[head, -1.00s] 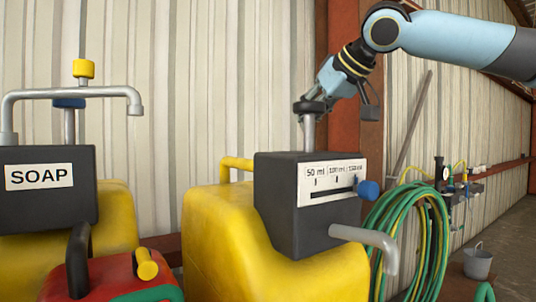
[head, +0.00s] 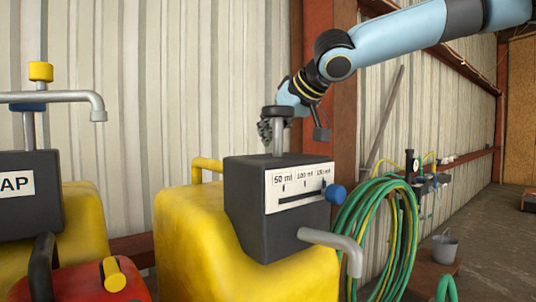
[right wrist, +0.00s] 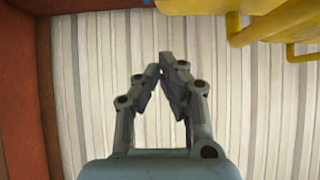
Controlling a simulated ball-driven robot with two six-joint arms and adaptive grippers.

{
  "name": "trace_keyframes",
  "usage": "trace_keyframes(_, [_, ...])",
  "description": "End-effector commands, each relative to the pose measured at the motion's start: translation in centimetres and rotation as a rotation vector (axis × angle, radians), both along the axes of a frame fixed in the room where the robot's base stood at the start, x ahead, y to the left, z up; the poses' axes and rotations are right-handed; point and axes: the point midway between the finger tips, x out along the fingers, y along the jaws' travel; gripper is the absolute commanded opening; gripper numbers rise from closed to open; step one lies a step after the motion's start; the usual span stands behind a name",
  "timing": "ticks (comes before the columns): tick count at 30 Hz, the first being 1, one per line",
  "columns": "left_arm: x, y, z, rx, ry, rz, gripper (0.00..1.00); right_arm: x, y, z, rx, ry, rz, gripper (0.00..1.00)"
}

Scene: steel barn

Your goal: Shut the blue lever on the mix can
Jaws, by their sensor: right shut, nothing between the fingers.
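No label reading "mix" shows. A yellow can (head: 190,230) with a dark grey dosing box (head: 245,205) stands in the middle of the head view. A blue knob (head: 334,193) sits at the right end of the slot in its white scale plate. No other blue lever is clear to me. My right gripper (head: 265,131) is shut and empty, beside and partly behind the pump post (head: 278,135) on top of the box; I cannot tell whether they touch. In the right wrist view its fingers (right wrist: 160,65) close together before the ribbed wall. My left gripper is not in view.
A can labelled soap (head: 30,190), with a metal spout (head: 60,97), stands at left. A red can (head: 80,283) with a black handle and yellow cap is in front. Green hose (head: 370,225) hangs right of the yellow can. A grey bucket (head: 444,249) stands farther right.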

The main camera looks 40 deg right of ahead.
Motion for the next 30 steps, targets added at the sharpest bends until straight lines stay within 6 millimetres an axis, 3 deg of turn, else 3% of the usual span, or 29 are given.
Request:
trace_keyframes(11, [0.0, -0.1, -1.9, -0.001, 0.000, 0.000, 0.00, 4.0, -0.5, -3.4, -0.005, 0.004, 0.001, 0.00])
trace_keyframes(21, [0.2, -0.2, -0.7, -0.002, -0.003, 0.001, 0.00, 1.4, -0.2, -4.6, 0.006, -0.002, -0.002, 0.00])
trace_keyframes(30, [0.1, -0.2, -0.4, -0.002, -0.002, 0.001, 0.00, 0.6, -0.1, -5.2, 0.001, -0.002, -0.001, 0.00])
